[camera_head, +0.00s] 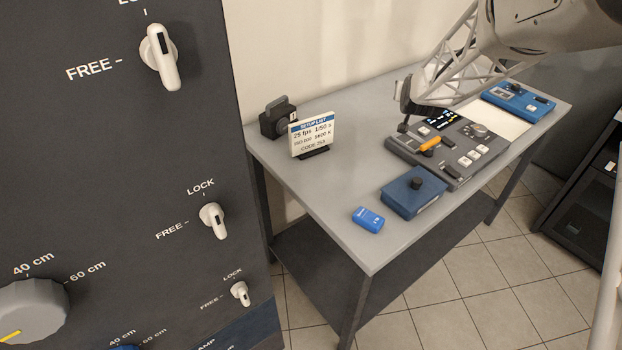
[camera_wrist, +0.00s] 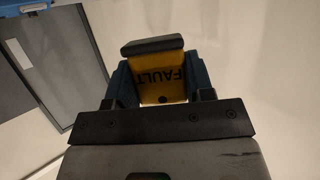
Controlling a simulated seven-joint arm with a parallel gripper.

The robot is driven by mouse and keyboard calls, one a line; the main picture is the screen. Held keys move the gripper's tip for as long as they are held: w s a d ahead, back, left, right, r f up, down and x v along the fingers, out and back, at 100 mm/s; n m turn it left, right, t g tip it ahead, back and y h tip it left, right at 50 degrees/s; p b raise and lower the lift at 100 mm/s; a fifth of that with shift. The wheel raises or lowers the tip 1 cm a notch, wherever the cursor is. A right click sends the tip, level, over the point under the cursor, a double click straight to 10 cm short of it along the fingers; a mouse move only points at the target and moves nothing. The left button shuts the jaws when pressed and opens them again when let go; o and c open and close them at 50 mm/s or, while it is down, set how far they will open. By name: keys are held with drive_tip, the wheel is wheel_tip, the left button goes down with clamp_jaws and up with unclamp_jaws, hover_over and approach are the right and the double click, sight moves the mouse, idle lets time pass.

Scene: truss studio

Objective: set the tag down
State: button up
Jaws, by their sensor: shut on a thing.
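A yellow tag (camera_wrist: 160,78) printed with FAULT, upside down in the wrist view, sits between the two dark fingers of my gripper (camera_wrist: 157,88). A black bar crosses the tag's far end. My gripper is shut on the tag. In the head view my gripper (camera_head: 406,104) is near the back edge of the grey table (camera_head: 325,190), beside the control console (camera_head: 455,150). The tag cannot be made out clearly in the head view. Whether it touches anything is unclear.
A setup list card (camera_head: 312,136) stands by a black device (camera_head: 277,118) at the table's back left. A blue box with a black knob (camera_head: 413,193) and a small blue block (camera_head: 368,219) lie in front. A blue unit (camera_head: 518,101) sits far right. The table's left-middle is clear.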

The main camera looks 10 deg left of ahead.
drive_tip(key=s+a+f+y, duration=0.1)
drive_tip(key=s+a+f, duration=0.3)
drive_tip(key=s, duration=0.8)
drive_tip(key=s+a+f+n, duration=0.1)
drive_tip(key=s+a+f, duration=0.3)
drive_tip(key=s+a, duration=0.5)
drive_tip(key=s+a+f+n+y, duration=0.1)
drive_tip(key=s+a+f, duration=0.4)
drive_tip(key=s, duration=1)
drive_tip(key=shift+a+y, duration=0.3)
drive_tip(key=shift+a, duration=0.4)
drive_tip(key=shift+w, duration=0.15)
drive_tip(key=w+a, duration=0.2)
drive_tip(key=w, duration=0.2)
drive_tip(key=w+a, duration=0.2)
drive_tip(key=w, duration=0.2)
drive_tip(key=w+a+f, duration=0.1)
drive_tip(key=w+a, duration=0.1)
drive_tip(key=w, duration=0.3)
drive_tip(key=shift+f, duration=0.1)
